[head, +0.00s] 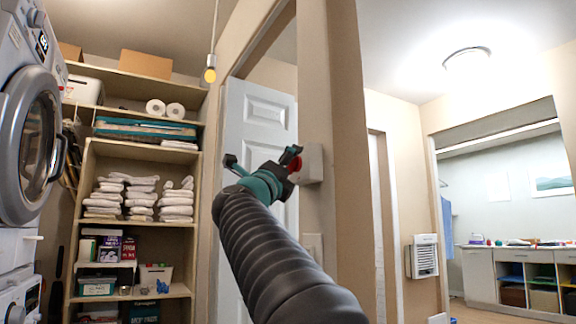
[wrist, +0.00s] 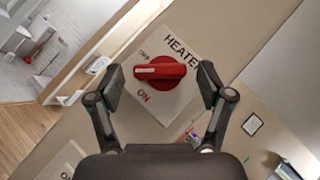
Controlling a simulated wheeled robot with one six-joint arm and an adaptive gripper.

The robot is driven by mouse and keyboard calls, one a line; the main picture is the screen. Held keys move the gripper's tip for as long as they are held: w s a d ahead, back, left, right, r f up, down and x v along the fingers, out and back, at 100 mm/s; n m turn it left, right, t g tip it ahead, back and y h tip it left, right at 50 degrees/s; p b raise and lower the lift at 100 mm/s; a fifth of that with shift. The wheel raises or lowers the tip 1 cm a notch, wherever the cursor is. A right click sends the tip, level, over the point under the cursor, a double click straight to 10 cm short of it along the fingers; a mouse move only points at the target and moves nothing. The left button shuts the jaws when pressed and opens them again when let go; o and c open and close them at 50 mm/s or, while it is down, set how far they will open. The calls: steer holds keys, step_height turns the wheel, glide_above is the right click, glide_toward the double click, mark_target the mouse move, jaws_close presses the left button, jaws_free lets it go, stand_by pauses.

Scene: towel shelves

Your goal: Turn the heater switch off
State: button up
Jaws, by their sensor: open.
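The heater switch is a red rotary knob (wrist: 165,84) on a white plate (wrist: 187,50) marked HEATER. The plate is tilted in the wrist view, with OFF at the knob's upper left and ON at its lower left. The knob's white pointer mark faces left, between the two words. My gripper (wrist: 161,78) is open, with one finger on each side of the knob; I cannot tell whether they touch it. In the head view my gripper (head: 262,164) is at the switch box (head: 312,164) on the wall post, and the red knob (head: 296,167) is partly hidden.
Another white plate (head: 312,246) is on the post below the switch box. A white door (head: 256,115) stands behind my arm. Shelves with folded towels (head: 128,196) and a washing machine (head: 25,125) are at the left. A wall heater (head: 424,257) is at the right.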

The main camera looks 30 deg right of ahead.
steer(key=c, duration=1.2)
steer(key=shift+o, duration=0.2)
steer(key=shift+f+m+b, duration=0.2)
steer(key=shift+m+b, duration=0.1)
steer(key=shift+b, duration=0.1)
steer(key=shift+w+r+m+g+h+b, duration=0.15)
steer(key=shift+m+g+h+b, duration=0.35)
steer(key=shift+m+g+h, duration=1.4)
steer(key=shift+w+f+m+g+h+b, duration=0.15)
steer(key=shift+m+g+h+b, duration=0.45)
steer(key=shift+m+g, duration=2.55)
steer(key=shift+w+r+m+g+h+b, duration=0.3)
steer(key=shift+m+g+h, duration=1.15)
steer(key=shift+m, duration=2.1)
steer(key=shift+s+f+m+g, duration=0.1)
steer(key=shift+f+m+g, duration=0.1)
steer(key=shift+m+g, duration=0.25)
